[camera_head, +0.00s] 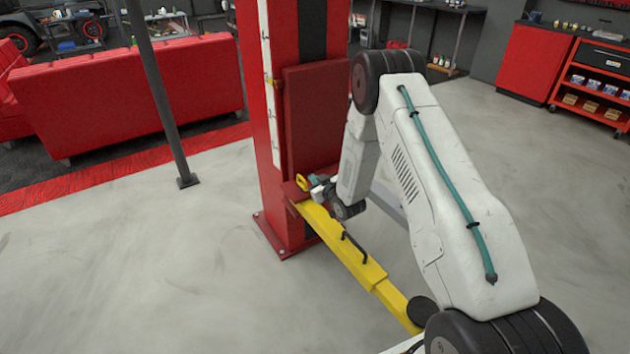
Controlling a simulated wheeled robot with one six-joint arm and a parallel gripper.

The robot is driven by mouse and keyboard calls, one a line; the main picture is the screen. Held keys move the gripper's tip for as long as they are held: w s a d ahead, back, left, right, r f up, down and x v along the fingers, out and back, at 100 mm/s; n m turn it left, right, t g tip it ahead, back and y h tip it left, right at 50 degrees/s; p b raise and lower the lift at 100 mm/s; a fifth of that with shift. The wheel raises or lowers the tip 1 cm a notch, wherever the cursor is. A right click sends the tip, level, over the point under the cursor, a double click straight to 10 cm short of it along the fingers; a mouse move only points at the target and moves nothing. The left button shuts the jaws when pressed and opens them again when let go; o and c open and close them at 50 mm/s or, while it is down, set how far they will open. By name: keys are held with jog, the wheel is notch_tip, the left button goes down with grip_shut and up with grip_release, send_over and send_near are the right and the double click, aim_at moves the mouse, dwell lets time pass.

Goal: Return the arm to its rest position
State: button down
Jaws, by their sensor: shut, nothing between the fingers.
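My white arm (455,190) with black joints rises from the bottom right, bends at an elbow near the top centre and comes down to the red lift post (272,90). My gripper (316,183) is small in the view, at the post's lower carriage. It is shut with nothing held. A small yellow round part (302,182) is just left of the fingertips; I cannot tell whether they touch it. The wrist partly hides the carriage.
A yellow lift arm (345,245) runs from the post toward the bottom right, below my arm. A dark pole (158,90) stands left, before a red sofa (130,95). A red tool cart (595,85) stands far right. Floor is open at left and right.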

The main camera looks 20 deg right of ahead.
jog(key=shift+s, duration=0.1)
dwell(0.4)
jog(key=s+f+g, duration=0.1)
jog(key=f, duration=0.1)
jog(key=s+d+f+g+h, duration=0.1)
jog(key=s+f+g, duration=0.1)
jog(key=f, duration=0.1)
jog(key=s+f+m+g, duration=0.1)
jog(key=s+f, duration=0.1)
jog(key=shift+d+f+g, duration=0.2)
jog(key=shift+f+g, duration=0.1)
jog(key=shift+g, duration=0.1)
jog(key=s+a+r+m+g, duration=0.1)
jog(key=s+a+r+g, duration=0.2)
jog(key=s+r, duration=1.9)
jog(key=s+a+r+m+g+h, duration=0.1)
jog(key=s+a+r+g, duration=0.3)
jog(key=s+r, duration=1.8)
jog(key=shift+s+m+g, duration=0.5)
jog(key=shift+s+g, duration=0.7)
jog(key=shift+s, duration=0.75)
jog(key=shift+r, duration=0.1)
